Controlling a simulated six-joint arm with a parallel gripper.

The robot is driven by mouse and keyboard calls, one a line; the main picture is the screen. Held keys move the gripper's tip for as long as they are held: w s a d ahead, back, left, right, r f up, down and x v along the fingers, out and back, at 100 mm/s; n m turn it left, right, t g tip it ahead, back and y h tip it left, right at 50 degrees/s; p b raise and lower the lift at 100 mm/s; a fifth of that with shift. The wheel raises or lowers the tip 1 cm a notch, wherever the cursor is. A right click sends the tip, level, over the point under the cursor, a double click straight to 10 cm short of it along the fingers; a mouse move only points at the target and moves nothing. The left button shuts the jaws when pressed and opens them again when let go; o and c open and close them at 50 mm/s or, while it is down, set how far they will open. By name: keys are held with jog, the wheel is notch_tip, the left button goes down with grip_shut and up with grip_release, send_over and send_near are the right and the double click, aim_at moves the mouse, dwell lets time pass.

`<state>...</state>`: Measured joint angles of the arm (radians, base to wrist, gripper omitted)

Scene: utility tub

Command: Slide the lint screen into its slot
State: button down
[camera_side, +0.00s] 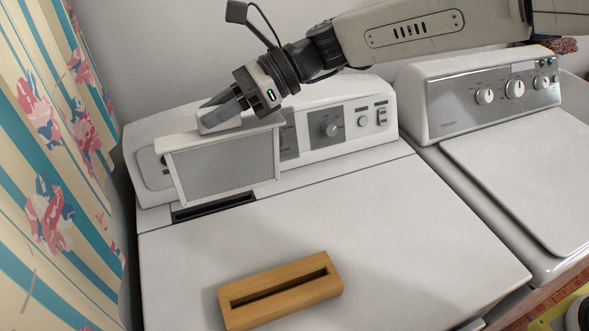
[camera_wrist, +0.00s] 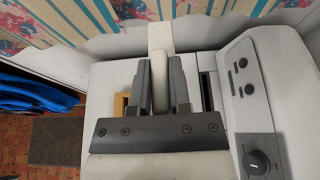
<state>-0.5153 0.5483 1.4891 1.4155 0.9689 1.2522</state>
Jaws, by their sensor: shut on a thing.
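The lint screen (camera_side: 226,165) is a grey mesh panel in a white frame with a white top handle (camera_wrist: 160,38). My gripper (camera_side: 222,114) is shut on that handle, with one dark finger on each side of it in the wrist view (camera_wrist: 161,80). The screen hangs mesh down, above the dryer top. The slot (camera_side: 215,207) is a dark narrow opening in front of the dryer's control panel. In the side view the screen's lower edge overlaps the slot's back part; the gap between them is hard to judge. In the wrist view the slot (camera_wrist: 208,92) lies right of the screen.
A wooden block with a long groove (camera_side: 281,289) stands on the white dryer top (camera_side: 400,225), its groove empty. The control panel (camera_side: 345,128) rises behind the slot. A second machine (camera_side: 520,180) stands at right. A patterned curtain (camera_side: 50,170) hangs at left.

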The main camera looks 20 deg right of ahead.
jog(key=w+a+f, duration=0.4)
jog(key=w+f, duration=0.3)
jog(key=w, duration=0.4)
jog(key=shift+f, duration=0.3)
jog(key=shift+w+f, duration=0.1)
jog(key=shift+f, duration=3)
notch_tip(320, 180, down, 7)
jog(key=shift+r, duration=0.2)
dwell(3.0)
